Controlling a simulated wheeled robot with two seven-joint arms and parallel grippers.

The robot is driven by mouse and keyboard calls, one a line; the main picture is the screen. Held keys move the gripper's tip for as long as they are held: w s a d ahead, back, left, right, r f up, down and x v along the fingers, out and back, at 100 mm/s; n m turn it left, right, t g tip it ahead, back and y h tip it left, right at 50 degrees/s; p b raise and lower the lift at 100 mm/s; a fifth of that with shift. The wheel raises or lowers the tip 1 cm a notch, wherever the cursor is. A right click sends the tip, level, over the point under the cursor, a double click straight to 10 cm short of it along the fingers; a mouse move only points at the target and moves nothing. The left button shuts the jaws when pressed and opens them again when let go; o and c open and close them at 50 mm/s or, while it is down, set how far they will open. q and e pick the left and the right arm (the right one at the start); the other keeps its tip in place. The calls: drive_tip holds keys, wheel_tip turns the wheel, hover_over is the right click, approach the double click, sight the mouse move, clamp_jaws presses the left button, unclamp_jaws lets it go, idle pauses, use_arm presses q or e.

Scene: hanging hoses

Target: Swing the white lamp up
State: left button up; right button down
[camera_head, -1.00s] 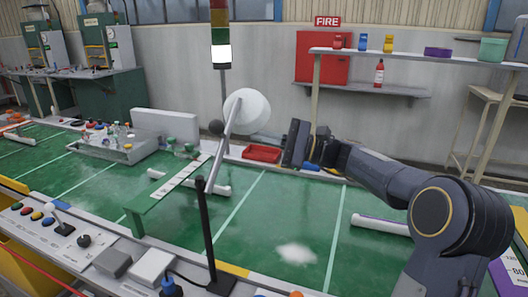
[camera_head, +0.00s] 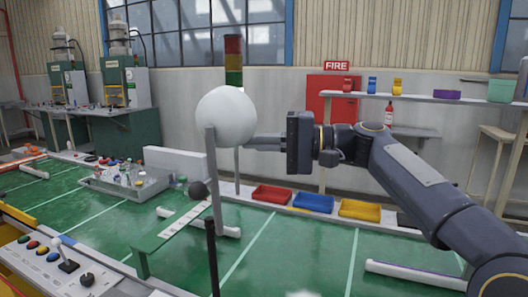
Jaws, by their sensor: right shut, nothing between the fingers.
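The white lamp (camera_head: 226,114) is a round white head at the top of a thin grey bar (camera_head: 214,180). The bar stands nearly upright, leaning slightly left, above the green bench. My right gripper (camera_head: 254,141) comes in from the right, level with the lamp's lower right side. Its fingers are shut and empty, pointing left at the lamp. The fingertips look to be at or just behind the lamp's edge; I cannot tell whether they touch. My left gripper is not in view.
A signal tower (camera_head: 233,60) rises behind the lamp. Red (camera_head: 272,194), blue (camera_head: 313,203) and yellow (camera_head: 360,210) trays line the bench's back edge. A grey tray of parts (camera_head: 125,182) stands left. A black post (camera_head: 212,255) rises in front. The green bench (camera_head: 300,255) is mostly clear.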

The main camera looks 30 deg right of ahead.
drive_tip(key=shift+s+a+r+n, duration=0.4)
drive_tip(key=shift+s+a+n, duration=0.3)
drive_tip(key=shift+a, duration=0.1)
drive_tip(key=v, duration=0.8)
drive_tip(key=shift+r+h, duration=0.15)
drive_tip(key=shift+h, duration=0.15)
drive_tip(key=shift+w, duration=0.1)
